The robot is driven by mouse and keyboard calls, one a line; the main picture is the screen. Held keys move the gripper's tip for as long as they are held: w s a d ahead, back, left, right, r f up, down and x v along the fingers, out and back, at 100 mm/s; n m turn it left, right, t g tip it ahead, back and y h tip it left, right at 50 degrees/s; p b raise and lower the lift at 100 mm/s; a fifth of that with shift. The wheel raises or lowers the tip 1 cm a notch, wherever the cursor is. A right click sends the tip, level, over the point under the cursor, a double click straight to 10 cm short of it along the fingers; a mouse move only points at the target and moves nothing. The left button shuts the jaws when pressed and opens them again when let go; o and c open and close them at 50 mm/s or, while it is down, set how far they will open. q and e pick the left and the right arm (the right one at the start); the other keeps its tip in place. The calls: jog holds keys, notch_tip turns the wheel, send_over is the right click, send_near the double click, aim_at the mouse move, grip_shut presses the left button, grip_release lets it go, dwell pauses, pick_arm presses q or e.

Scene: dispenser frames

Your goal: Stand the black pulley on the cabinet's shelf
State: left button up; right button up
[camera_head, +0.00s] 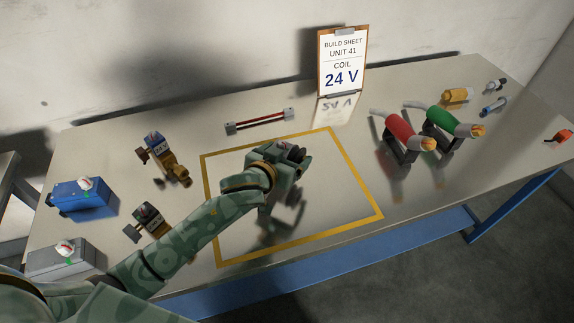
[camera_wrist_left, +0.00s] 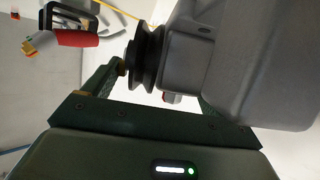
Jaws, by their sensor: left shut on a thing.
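My left gripper (camera_head: 287,168) is over the yellow-outlined area of the table, shut on a dark unit with the black pulley (camera_wrist_left: 146,56). In the left wrist view, the grooved pulley is beside one fingertip and appears joined to a large grey body (camera_wrist_left: 245,60). That body hides much of the other finger. In the head view the held unit (camera_head: 291,152) is small and partly covered by my gripper. No cabinet shelf can be made out. My right gripper is out of view.
The table (camera_head: 340,225) holds a blue box (camera_head: 83,198), a grey box (camera_head: 60,257) and brass valves (camera_head: 172,170) at left. A red-handled tool (camera_head: 400,130) and a green-handled one (camera_head: 442,120) stand at right. A build sheet (camera_head: 342,60) stands behind.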

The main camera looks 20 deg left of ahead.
pick_arm(q)
jog(key=f, duration=0.1)
jog(key=f+b, duration=0.2)
jog(key=shift+w+f, duration=0.35)
jog(key=shift+f, duration=0.05)
jog(key=shift+r, duration=0.1)
jog(key=o, duration=1.5)
jog(key=shift+s, duration=0.1)
